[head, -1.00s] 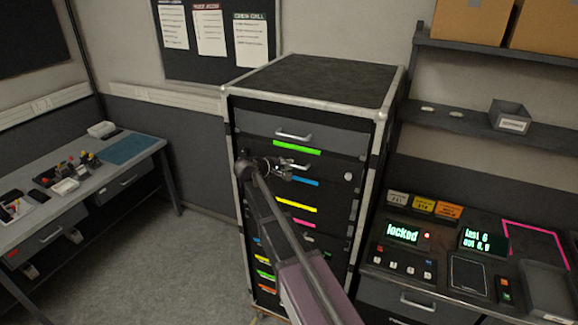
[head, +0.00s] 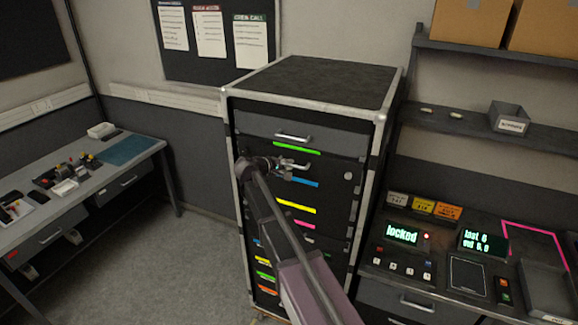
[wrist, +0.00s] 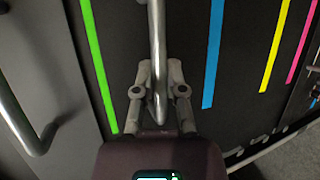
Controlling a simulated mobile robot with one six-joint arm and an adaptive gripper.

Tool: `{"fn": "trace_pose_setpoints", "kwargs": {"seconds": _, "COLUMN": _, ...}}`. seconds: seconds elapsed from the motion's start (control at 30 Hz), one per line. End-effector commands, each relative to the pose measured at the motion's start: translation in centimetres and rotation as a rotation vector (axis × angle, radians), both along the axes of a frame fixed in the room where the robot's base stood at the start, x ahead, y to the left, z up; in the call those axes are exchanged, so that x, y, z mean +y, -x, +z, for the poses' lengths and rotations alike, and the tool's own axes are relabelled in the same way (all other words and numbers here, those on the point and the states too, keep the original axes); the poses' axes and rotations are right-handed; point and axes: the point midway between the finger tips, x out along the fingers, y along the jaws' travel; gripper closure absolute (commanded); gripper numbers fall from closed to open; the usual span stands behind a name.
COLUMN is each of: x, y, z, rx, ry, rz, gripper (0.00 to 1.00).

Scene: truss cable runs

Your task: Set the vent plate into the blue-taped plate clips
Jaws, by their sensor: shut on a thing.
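My gripper (head: 287,165) is at the upper front of the black rack (head: 320,85). The wrist view shows its two fingers (wrist: 159,78) shut on a metal bar handle (wrist: 157,30). This handle lies between a green tape strip (wrist: 98,65) and a blue tape strip (wrist: 214,55). In the head view the blue strip (head: 305,182) is just below my gripper and the green strip (head: 297,148) is above it. I cannot make out a vent plate or the plate clips in either view.
A top drawer handle (head: 292,136) is above my gripper. Yellow (head: 296,206) and pink (head: 297,220) strips are lower on the rack. A console (head: 465,245) reading "locked" stands at the right, a workbench (head: 125,170) at the left.

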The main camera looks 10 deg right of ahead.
Motion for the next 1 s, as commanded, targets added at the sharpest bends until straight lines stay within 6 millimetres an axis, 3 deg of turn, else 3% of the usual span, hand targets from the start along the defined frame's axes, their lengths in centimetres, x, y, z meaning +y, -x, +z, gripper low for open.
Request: {"fn": "trace_pose_setpoints", "kwargs": {"seconds": 1.0, "x": 0.14, "y": -0.01, "z": -0.53, "rx": -0.001, "ry": 0.0, "rz": 0.002, "gripper": 1.0}}
